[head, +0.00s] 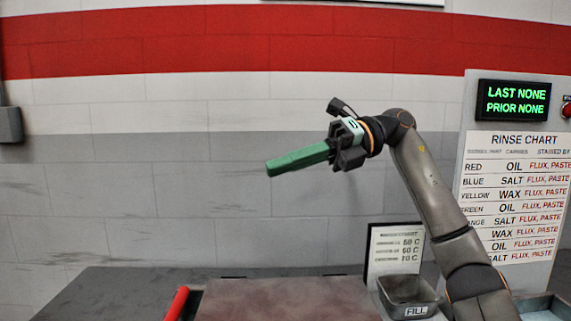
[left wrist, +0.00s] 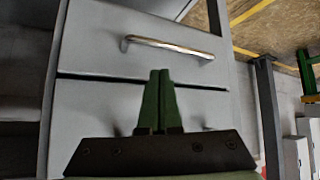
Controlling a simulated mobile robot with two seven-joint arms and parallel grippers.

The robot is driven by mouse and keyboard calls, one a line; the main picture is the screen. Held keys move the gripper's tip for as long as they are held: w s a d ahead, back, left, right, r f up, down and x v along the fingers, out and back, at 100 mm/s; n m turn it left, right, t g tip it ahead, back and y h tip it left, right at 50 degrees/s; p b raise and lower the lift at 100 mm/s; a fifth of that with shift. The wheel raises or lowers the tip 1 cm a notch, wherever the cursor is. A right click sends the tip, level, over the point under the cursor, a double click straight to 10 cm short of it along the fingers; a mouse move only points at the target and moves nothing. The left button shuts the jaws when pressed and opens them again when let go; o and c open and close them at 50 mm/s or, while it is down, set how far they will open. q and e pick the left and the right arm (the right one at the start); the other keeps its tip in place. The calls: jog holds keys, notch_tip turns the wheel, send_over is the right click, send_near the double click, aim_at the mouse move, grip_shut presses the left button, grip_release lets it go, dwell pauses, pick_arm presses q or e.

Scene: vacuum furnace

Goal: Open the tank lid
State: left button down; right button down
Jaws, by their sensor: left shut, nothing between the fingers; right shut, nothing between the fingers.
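A flat brownish panel (head: 285,300), which looks like the tank lid, lies at the bottom of the head view, cut off by the frame edge. A red bar handle (head: 177,304) rises at its left side. My right gripper (head: 270,168) has green fingers, shut and empty. It points left in the air, above the panel in the picture and apart from it. My left gripper (left wrist: 159,74) is out of the head view. In the left wrist view its green fingers are shut and empty, in front of a grey drawer front.
A grey bin marked FILL (head: 408,292) and a small chart (head: 395,250) stand right of the panel. A rinse chart board (head: 513,190) with a lit display (head: 513,101) is at the right. The left wrist view shows a metal drawer handle (left wrist: 170,46).

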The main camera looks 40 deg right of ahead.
jog(key=c, duration=0.9)
grip_release()
jog(key=p+v, duration=0.2)
jog(key=v, duration=1)
jog(key=shift+f+p, duration=0.1)
jog(key=shift+p, duration=0.3)
